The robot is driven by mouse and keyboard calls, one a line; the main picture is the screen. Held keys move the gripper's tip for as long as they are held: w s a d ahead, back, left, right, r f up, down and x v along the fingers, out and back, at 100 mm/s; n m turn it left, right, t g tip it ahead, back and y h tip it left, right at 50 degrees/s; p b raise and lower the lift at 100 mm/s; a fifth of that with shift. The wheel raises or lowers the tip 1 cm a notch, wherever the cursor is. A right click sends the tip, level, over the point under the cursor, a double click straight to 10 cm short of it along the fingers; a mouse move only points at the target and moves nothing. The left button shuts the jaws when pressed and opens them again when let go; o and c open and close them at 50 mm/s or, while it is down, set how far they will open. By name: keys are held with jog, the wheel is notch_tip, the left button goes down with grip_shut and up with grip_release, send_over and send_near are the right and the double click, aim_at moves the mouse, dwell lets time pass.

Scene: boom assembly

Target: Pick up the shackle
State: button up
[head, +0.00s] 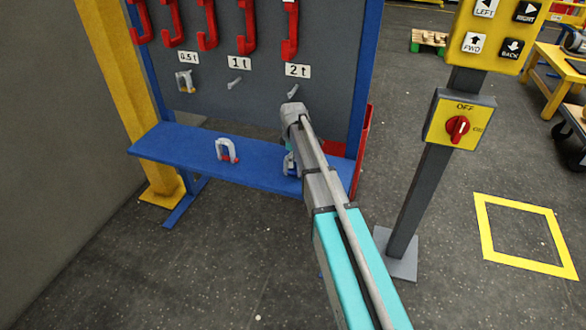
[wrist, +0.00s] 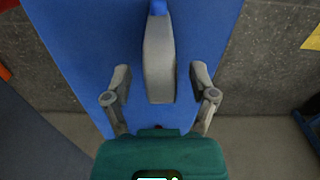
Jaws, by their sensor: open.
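In the wrist view, a grey shackle (wrist: 159,60) with a blue part at its top end shows edge-on over the blue shelf. My gripper (wrist: 160,76) is open, with one finger on each side of the shackle and a visible gap on both sides. In the head view, a shackle with blue on it (head: 289,164) sits on the shelf, mostly hidden behind my arm. A second shackle (head: 226,149), grey with red ends, stands on the shelf to its left. A third, grey and yellowish shackle (head: 185,81) hangs under the 0.5 t label.
The blue shelf (head: 180,146) joins a grey board (head: 220,105) with red hooks and 0.5 t, 1 t and 2 t labels. A yellow column (head: 112,60) stands left. A control post (head: 425,165) stands right of my arm. Open floor lies in front.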

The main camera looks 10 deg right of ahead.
dwell(0.3)
grip_shut()
dwell(0.3)
